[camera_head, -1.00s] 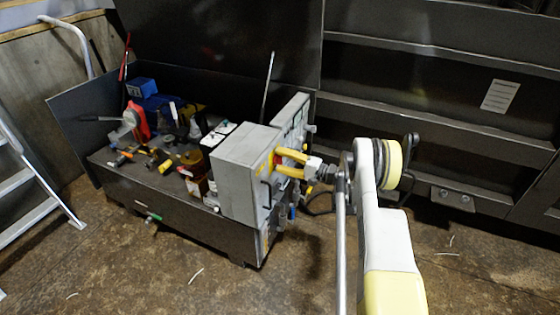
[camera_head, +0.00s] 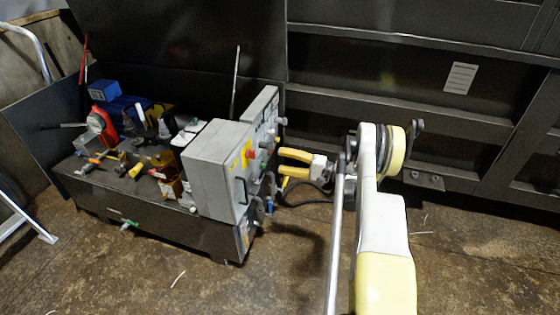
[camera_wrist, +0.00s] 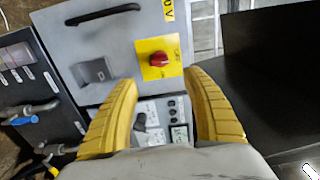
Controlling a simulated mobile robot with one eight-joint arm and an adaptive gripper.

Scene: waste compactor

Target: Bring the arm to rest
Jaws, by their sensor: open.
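My gripper (camera_head: 284,168) has yellow fingers and is open and empty. In the head view it is just right of the grey control box (camera_head: 217,168), apart from it. In the wrist view the two yellow fingers of my gripper (camera_wrist: 163,115) stand apart, with the box's grey front (camera_wrist: 110,45) beyond them. A red rotary switch on a yellow plate (camera_wrist: 158,59) shows above the gap between the fingers. My arm reaches in from the lower right of the head view.
A dark workbench (camera_head: 160,225) carries hand tools, a blue box (camera_head: 104,91) and a red tool (camera_head: 102,124). A dark ribbed metal wall (camera_head: 420,90) stands behind my arm. A ladder (camera_head: 30,230) is at the left. The brown floor (camera_head: 120,280) in front is mostly clear.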

